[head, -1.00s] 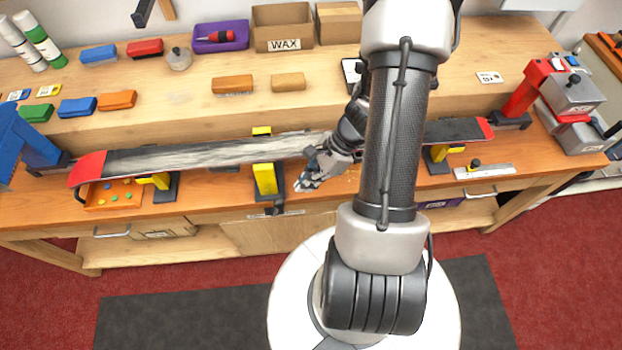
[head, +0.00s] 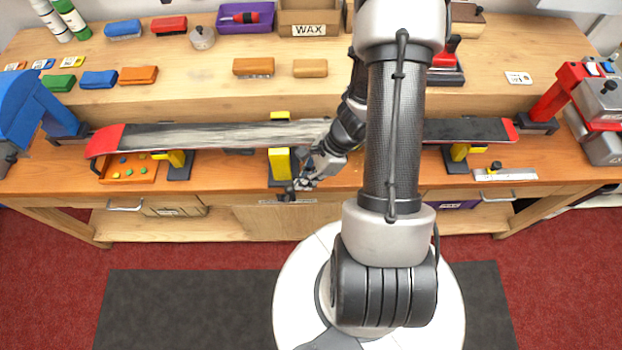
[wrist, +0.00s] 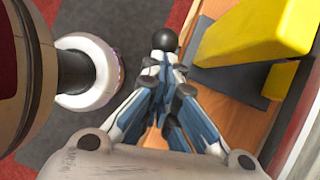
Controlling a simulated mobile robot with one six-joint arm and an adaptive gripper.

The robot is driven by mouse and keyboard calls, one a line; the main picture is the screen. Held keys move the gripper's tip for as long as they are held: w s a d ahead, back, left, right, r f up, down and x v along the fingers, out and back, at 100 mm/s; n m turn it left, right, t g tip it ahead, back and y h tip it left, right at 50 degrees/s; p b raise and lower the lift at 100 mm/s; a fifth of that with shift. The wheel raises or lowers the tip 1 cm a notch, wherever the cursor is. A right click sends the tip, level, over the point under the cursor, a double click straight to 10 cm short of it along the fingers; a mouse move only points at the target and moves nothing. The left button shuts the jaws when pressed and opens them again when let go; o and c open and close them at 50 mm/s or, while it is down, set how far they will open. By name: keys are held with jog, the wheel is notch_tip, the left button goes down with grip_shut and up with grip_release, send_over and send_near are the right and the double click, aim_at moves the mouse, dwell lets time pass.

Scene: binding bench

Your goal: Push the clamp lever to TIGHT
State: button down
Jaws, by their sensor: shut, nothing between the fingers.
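The clamp lever shows as a black ball knob (wrist: 164,40) at the tips of my gripper (wrist: 161,66) in the wrist view. I cannot tell whether knob and fingers touch. In the head view the dark lever (head: 290,194) sticks out at the bench's front edge below the middle yellow clamp (head: 279,163). My gripper (head: 304,184) is just right of it there. Its fingers are together and empty. The clamp's yellow block (wrist: 266,38) stands right of the fingers in the wrist view. The lever's shaft is mostly hidden, and no TIGHT marking is readable.
A long ski (head: 220,135) with red ends lies across the supports above the bench (head: 350,183), behind my gripper. An orange tray (head: 147,174) is at left, and a metal ruler (head: 507,175) at right. The floor in front is clear.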

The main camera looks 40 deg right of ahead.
jog(key=shift+w+a+r, duration=0.25)
jog(key=shift+w+a, duration=0.1)
jog(key=shift+a, duration=0.25)
jog(key=shift+w+a+r, duration=0.2)
jog(key=shift+w+a, duration=0.15)
jog(key=shift+a, duration=0.2)
jog(key=shift+r, duration=0.1)
